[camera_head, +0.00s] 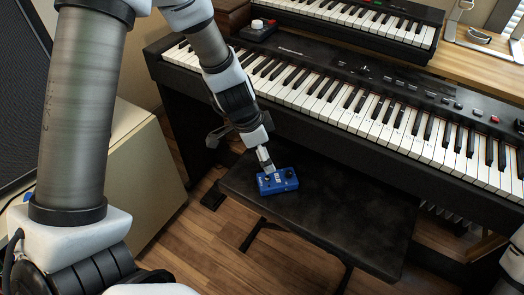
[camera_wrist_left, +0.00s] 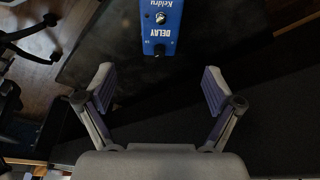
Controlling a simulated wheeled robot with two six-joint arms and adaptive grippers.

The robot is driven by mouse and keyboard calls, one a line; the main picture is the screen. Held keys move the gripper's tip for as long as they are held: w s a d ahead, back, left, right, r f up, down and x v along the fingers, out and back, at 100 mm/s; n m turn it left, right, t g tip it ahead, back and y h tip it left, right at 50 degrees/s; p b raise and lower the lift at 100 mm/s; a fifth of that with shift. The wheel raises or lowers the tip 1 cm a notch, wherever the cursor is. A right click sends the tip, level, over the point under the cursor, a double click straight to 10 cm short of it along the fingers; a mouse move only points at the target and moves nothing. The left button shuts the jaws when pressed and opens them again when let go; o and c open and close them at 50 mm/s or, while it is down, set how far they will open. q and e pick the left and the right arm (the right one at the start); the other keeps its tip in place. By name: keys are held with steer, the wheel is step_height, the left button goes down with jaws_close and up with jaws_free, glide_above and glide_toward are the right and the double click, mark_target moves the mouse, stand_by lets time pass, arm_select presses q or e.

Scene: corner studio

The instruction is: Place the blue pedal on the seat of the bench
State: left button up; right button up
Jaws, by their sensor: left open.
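The blue pedal (camera_head: 278,181) rests on the dark seat of the bench (camera_head: 335,215), near its left end in the head view. In the left wrist view the pedal (camera_wrist_left: 161,24) lies just beyond the fingertips, with its knob and lettering facing up. My left gripper (camera_head: 265,160) is right by the pedal's far edge in the head view. Its fingers (camera_wrist_left: 158,88) are spread wide with nothing between them, and a gap shows between them and the pedal. My right gripper is in neither view.
A digital piano (camera_head: 400,125) runs behind and above the bench, with a second keyboard (camera_head: 385,22) over it. A pale cabinet (camera_head: 150,185) is at left. The right part of the seat is clear.

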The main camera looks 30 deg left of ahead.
arm_select(q)
steer(key=s+f+n+g+y, duration=0.2)
steer(key=s+f+n, duration=0.7)
steer(key=s+f, duration=1.2)
steer(key=shift+s+a+f+n, duration=0.15)
steer(key=shift+s+f+n, duration=0.15)
steer(key=shift+s, duration=0.2)
